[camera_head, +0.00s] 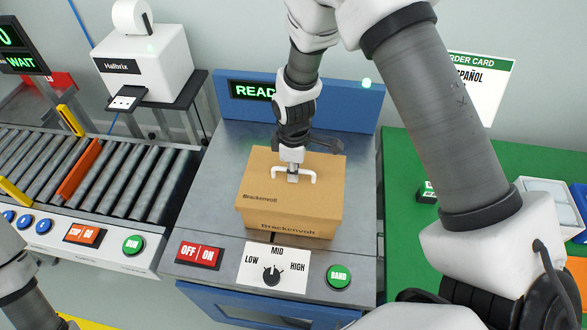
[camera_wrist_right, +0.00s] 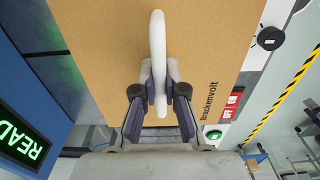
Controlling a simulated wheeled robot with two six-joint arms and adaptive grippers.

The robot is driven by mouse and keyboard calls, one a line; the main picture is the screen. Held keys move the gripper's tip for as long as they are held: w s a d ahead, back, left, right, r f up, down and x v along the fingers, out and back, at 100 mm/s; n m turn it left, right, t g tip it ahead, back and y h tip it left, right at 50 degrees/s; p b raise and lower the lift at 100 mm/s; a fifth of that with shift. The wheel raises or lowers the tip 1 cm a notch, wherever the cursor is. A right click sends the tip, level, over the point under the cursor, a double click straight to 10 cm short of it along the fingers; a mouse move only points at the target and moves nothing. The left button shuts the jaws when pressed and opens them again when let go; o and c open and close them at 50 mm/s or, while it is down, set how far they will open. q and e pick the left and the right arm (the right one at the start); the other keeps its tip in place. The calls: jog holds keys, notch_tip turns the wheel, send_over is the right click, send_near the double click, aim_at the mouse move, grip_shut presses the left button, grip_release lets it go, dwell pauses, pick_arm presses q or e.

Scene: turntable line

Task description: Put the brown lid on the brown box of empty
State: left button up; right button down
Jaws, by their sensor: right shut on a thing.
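The brown lid (camera_head: 265,185) has a white bar handle (camera_head: 308,179) and the word Brackenvolt on its top. It lies level over the brown box (camera_head: 290,226), with its edges lined up with the box. Whether it is fully seated or slightly raised, I cannot tell. My right gripper (camera_head: 292,171) points down at the middle of the lid and is shut on the handle. In the right wrist view the gripper (camera_wrist_right: 160,92) has a finger on each side of the handle (camera_wrist_right: 158,45). My left gripper is out of view; only part of that arm shows at lower left.
The box stands on a grey metal station with a blue READY display (camera_head: 252,90) behind. A control panel with a dial (camera_head: 271,275) and buttons is in front. A roller conveyor (camera_head: 110,180) is at left, a green table (camera_head: 400,170) at right.

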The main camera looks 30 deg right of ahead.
jog(key=shift+f+b, duration=0.75)
jog(key=shift+f, duration=0.9)
dwell(0.7)
dwell(0.3)
jog(key=c, duration=1.2)
grip_release()
notch_tip(320, 180, up, 12)
jog(key=shift+r, duration=0.1)
